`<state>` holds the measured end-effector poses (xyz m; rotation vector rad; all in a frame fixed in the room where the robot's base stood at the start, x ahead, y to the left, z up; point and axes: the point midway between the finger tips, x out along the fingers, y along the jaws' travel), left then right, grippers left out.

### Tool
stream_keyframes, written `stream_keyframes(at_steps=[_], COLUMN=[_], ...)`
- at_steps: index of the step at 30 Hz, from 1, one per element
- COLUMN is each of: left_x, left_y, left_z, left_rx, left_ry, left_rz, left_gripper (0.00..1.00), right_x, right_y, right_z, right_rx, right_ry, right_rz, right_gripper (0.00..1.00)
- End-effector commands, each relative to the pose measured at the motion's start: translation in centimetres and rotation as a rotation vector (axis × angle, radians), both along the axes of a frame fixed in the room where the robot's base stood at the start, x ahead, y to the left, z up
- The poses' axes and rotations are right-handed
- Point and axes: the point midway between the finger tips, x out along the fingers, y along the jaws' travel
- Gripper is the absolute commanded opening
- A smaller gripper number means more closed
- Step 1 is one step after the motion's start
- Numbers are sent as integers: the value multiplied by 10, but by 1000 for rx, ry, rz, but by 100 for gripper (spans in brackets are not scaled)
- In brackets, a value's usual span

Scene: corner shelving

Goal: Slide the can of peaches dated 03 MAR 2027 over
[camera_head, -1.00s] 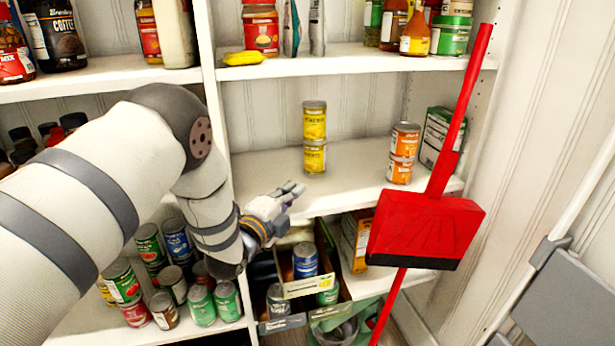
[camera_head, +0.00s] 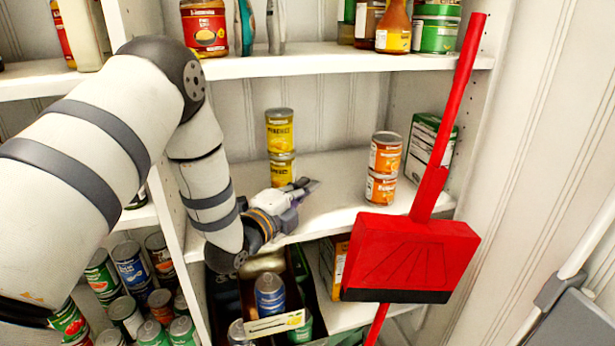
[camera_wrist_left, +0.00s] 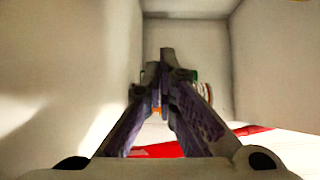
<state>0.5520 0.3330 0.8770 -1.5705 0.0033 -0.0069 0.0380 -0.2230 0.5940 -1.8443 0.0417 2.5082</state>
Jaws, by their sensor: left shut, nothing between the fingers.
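On the middle shelf (camera_head: 330,205) stand two short stacks of two cans. The left stack has a yellow upper can (camera_head: 280,132) and a yellow lower can (camera_head: 281,169). The right stack has an orange-and-white upper can (camera_head: 385,152) and a similar lower can (camera_head: 380,188). No date is readable, so I cannot tell which can is dated 03 MAR 2027. My left gripper (camera_head: 309,184) is shut and empty, low over the shelf, in front of and just right of the yellow stack. In the left wrist view its fingertips (camera_wrist_left: 165,56) meet and partly hide things behind. My right gripper is not in view.
A red dustpan (camera_head: 411,252) with a long red handle stands in front of the shelf's right part. A green-and-white box (camera_head: 430,145) is behind the orange cans. Below is an open dark box with a blue can (camera_head: 270,293). Shelf between the stacks is clear.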

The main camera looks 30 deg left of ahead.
Motion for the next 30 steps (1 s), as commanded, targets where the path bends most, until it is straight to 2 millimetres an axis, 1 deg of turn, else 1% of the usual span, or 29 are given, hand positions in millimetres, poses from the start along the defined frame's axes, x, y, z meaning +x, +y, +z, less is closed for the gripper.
stream_keyframes(at_steps=[1,7,9,12,17,26,28,30], left_x=[11,54,46,42,38,37,36,33], left_y=[0,0,16,28,36,37,43,53], left_z=[-4,-4,1,2,0,-1,0,2], left_rx=[0,0,-1,-2,-2,-1,1,2], left_ry=[1,3,0,-3,0,1,0,-3], left_rz=[0,0,5,3,0,-1,1,3], left_gripper=[0,0,0,0,0,0,0,0], right_x=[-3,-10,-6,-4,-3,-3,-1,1], right_y=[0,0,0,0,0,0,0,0], right_z=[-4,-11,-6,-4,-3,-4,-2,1], right_rx=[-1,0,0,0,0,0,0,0], right_ry=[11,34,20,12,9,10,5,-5], right_rz=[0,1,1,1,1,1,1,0], right_gripper=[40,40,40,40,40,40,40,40])
